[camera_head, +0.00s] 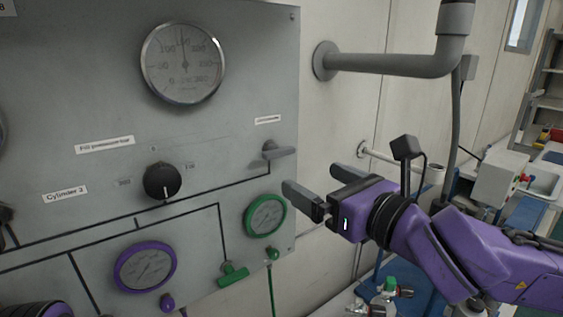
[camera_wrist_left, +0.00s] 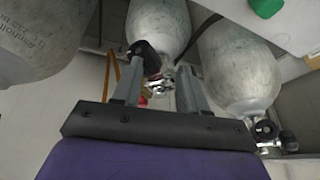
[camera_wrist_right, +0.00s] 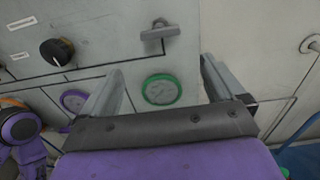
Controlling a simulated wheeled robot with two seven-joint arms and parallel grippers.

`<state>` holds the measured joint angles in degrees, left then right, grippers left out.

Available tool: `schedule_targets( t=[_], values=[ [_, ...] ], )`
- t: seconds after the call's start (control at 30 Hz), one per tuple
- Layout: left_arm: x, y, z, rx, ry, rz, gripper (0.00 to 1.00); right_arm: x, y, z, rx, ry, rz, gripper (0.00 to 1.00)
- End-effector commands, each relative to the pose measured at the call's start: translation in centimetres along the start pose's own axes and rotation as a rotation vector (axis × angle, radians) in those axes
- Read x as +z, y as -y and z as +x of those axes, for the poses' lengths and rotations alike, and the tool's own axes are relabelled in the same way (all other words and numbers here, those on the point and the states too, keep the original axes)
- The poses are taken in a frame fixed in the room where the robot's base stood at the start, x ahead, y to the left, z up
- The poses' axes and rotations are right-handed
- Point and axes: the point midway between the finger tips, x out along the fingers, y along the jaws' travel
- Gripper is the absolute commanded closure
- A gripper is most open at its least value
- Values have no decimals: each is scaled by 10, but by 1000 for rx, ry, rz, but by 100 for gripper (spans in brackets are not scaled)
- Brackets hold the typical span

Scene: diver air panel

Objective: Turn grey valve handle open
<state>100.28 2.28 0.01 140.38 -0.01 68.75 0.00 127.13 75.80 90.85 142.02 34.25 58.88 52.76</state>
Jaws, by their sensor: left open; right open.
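The grey valve handle (camera_head: 279,151) sits on the right side of the grey panel, just below a small white label. It also shows in the right wrist view (camera_wrist_right: 160,33), above the green-rimmed gauge. My right gripper (camera_head: 315,187) is open and empty, below and to the right of the handle, apart from it. In the right wrist view its two fingers (camera_wrist_right: 160,85) stand wide apart with the handle beyond them. My left gripper (camera_wrist_left: 158,88) is open; its wrist view shows grey cylinders beyond the fingers.
The panel (camera_head: 80,90) carries a large gauge (camera_head: 183,64), a black knob (camera_head: 162,182), a purple-rimmed gauge (camera_head: 145,267), a green-rimmed gauge (camera_head: 265,216) and a green valve handle (camera_head: 233,275). A grey pipe (camera_head: 400,64) runs along the wall above my right arm.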

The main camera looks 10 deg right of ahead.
Motion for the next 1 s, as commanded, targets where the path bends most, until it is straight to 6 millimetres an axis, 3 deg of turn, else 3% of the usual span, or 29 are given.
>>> schedule_targets(
  t=[0.13, 0.4, 0.6, 0.93, 1.0],
  values=[
    [-2, 1, -5, -1, 1, 0, 57, 15, 5, 3, -8, 28, 25, 4],
    [-11, 3, -27, -1, 0, 0, 57, 17, 5, 63, -7, 23, 22, 4],
    [-15, 3, -36, 0, 0, 0, 57, 16, 5, 93, -7, 26, 19, 4],
    [-15, 3, -36, 0, 0, 0, 57, 14, 6, 99, -9, 28, 18, 4],
    [-15, 3, -36, 0, 0, 0, 57, 14, 6, 99, -9, 28, 18, 27]
  ],
)
